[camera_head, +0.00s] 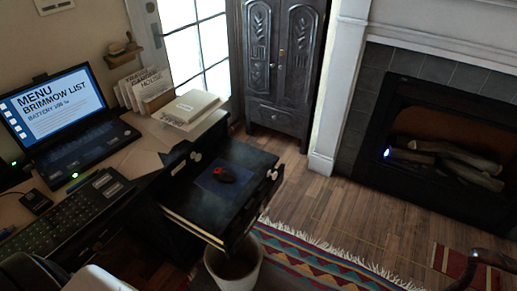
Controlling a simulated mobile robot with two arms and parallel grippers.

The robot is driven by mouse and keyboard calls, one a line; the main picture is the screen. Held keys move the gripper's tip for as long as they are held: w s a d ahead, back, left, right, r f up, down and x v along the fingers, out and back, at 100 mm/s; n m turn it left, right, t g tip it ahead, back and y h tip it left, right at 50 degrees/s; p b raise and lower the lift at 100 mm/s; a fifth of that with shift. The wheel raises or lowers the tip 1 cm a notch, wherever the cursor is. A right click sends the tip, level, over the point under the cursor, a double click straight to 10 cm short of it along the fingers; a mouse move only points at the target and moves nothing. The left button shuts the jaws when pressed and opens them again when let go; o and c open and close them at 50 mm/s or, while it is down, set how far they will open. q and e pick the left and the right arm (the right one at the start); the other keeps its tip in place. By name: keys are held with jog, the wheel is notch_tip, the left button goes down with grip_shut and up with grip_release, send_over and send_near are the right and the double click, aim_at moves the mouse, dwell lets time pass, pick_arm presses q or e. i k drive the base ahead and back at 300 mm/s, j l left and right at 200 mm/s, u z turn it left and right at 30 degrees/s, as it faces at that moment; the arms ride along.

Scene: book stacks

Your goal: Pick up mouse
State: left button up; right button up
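The mouse (224,174) is small and black with a red patch. It lies on a dark blue mouse pad (207,184) on top of the black pull-out drawer or cabinet (183,200) beside the desk. Neither of my grippers can be made out in the head view. Nothing is touching the mouse.
The desk holds an open laptop (62,112), a black keyboard (62,222) and several books (190,107). A pale bin (234,268) stands below the drawer's front edge. A dark cabinet (281,60) and a fireplace (445,150) stand behind. Wooden floor (335,205) lies open to the right.

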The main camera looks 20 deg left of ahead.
aim_at(226, 176)
jog(key=i+j+z, duration=0.1)
jog(key=i+z, duration=0.25)
jog(key=i, duration=1.7)
jog(key=i+u, duration=0.4)
jog(key=i+l+u, duration=0.15)
jog(key=u, duration=0.3)
jog(key=i+l+u, duration=0.25)
jog(key=u, duration=0.15)
jog(key=i, duration=0.05)
